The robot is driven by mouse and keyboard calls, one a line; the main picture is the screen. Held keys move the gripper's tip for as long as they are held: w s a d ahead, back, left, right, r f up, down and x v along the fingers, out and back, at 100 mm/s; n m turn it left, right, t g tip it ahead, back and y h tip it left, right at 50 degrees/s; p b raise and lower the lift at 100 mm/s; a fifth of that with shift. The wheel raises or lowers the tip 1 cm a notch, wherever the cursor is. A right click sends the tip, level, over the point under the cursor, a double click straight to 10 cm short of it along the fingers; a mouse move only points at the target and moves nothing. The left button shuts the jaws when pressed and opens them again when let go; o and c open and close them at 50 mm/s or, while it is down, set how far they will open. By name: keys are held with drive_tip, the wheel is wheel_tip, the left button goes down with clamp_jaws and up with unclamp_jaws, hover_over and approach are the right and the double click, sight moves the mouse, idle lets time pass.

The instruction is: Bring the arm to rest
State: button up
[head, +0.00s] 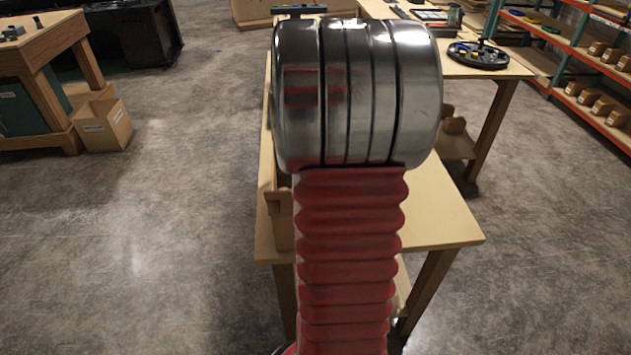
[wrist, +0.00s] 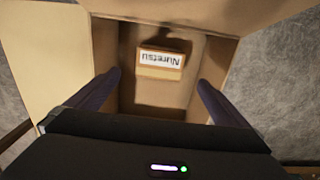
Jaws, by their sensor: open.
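My gripper (wrist: 159,78) shows in the wrist view with its two dark fingers apart and nothing between their tips. It points down into an open cardboard-coloured box (wrist: 104,55). A small carton (wrist: 160,72) with a white label, its lettering upside down, lies inside beyond the fingers; I cannot tell the exact gap. In the head view my raised arm, a red ribbed sleeve under a shiny metal joint, fills the middle and hides the gripper and most of what is behind it.
A wooden table (head: 445,215) stands behind my arm. Shelves (head: 590,95) with small boxes stand at right. A workbench (head: 40,45) and a carton (head: 103,125) are at left. The left floor is clear.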

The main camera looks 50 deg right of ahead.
idle(0.4)
drive_tip(key=w+a+r+n+t+h, duration=0.1)
drive_tip(key=w+a+r+n, duration=0.25)
drive_tip(key=a, duration=0.65)
drive_tip(key=w+a+r+n+t, duration=0.15)
drive_tip(key=a+r, duration=0.35)
drive_tip(key=a, duration=0.5)
drive_tip(key=s+a+n+t+y, duration=0.1)
drive_tip(key=s+a+n+t, duration=0.2)
drive_tip(key=a, duration=1.4)
drive_tip(key=s+n, duration=0.1)
drive_tip(key=s, duration=0.3)
drive_tip(key=shift+a+r+n, duration=0.2)
drive_tip(key=shift+a+n, duration=0.15)
drive_tip(key=shift+n, duration=0.05)
drive_tip(key=shift+s, duration=0.1)
